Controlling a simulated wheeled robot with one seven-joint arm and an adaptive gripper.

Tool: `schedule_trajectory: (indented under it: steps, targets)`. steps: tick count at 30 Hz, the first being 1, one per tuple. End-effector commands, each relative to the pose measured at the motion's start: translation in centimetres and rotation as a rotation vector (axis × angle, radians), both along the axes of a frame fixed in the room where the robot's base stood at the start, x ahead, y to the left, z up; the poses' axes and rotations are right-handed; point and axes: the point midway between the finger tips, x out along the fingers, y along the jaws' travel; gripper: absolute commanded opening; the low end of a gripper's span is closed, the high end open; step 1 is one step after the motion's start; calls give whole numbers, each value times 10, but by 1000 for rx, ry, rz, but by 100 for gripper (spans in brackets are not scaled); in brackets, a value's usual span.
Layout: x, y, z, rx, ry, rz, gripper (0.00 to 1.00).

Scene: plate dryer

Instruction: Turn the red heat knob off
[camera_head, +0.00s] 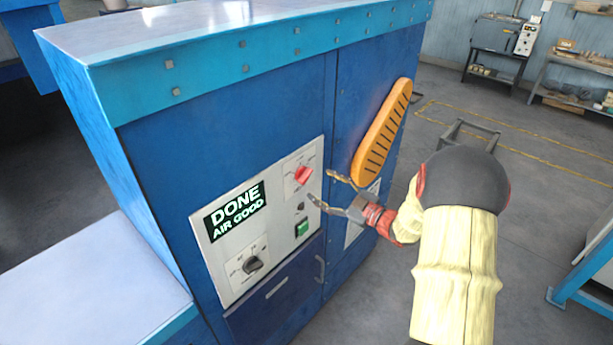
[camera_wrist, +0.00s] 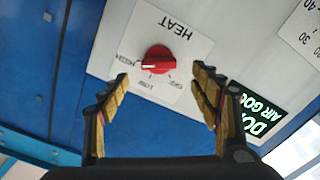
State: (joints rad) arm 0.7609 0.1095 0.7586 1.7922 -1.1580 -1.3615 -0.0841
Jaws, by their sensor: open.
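The red heat knob (camera_head: 303,176) sits at the upper right of the white control panel (camera_head: 226,262) on the blue dryer. In the wrist view the red knob (camera_wrist: 158,61) is on a white plate marked HEAT, shown upside down, with a dial scale around it. My gripper (camera_head: 320,187) is open just in front of the panel, close to the knob. In the wrist view my gripper (camera_wrist: 163,86) has its two fingers apart, one to each side below the knob. The knob appears between and beyond the fingertips, and no contact shows.
A display (camera_head: 236,210) reads DONE, AIR GOOD. A black dial (camera_head: 253,264) and a green button (camera_head: 302,228) are lower on the panel. An orange slotted handle (camera_head: 382,132) stands out right of the panel. A white-topped surface (camera_head: 85,275) adjoins at left.

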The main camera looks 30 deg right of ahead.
Motion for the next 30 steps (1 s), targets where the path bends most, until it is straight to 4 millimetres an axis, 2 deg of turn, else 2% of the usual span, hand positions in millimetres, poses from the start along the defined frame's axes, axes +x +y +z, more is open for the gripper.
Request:
schedule_trajectory:
  steps: [5, 15, 21, 28, 30]
  targets:
    - [17, 8, 1, 0, -3, 4, 64]
    - [62, 23, 1, 0, -3, 1, 64]
    - [72, 26, 1, -1, -3, -1, 64]
    - [72, 26, 1, -1, -4, -2, 64]
    - [72, 26, 1, -1, -3, -2, 60]
